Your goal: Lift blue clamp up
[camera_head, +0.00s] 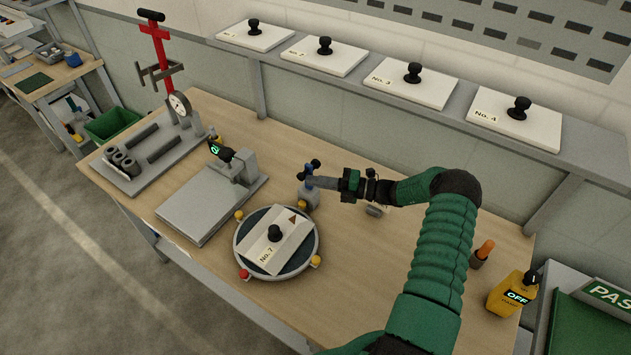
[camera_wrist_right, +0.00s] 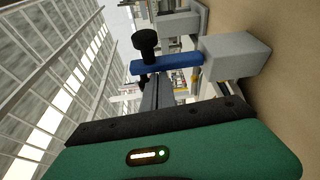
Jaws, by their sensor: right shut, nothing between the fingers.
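The blue clamp (camera_head: 307,183) stands at the back of the round dark plate, on a grey block (camera_head: 310,198). In the right wrist view the clamp is a blue bar (camera_wrist_right: 170,62) reaching out from the grey block (camera_wrist_right: 238,55), with a black knob (camera_wrist_right: 146,40) at its outer end. My right gripper (camera_head: 313,182) is shut and empty, with its tips at the clamp. In the right wrist view the fingers (camera_wrist_right: 150,92) end just by the blue bar, near the knob end. I cannot tell if they touch it. My left gripper is not in view.
The round plate (camera_head: 246,256) bears a white No. 7 board (camera_head: 283,248) with a black knob. A grey scale-like device (camera_head: 195,205) stands to its left. A yellow OFF box (camera_head: 512,292) and an orange-topped item (camera_head: 485,250) stand at right. The front wood is clear.

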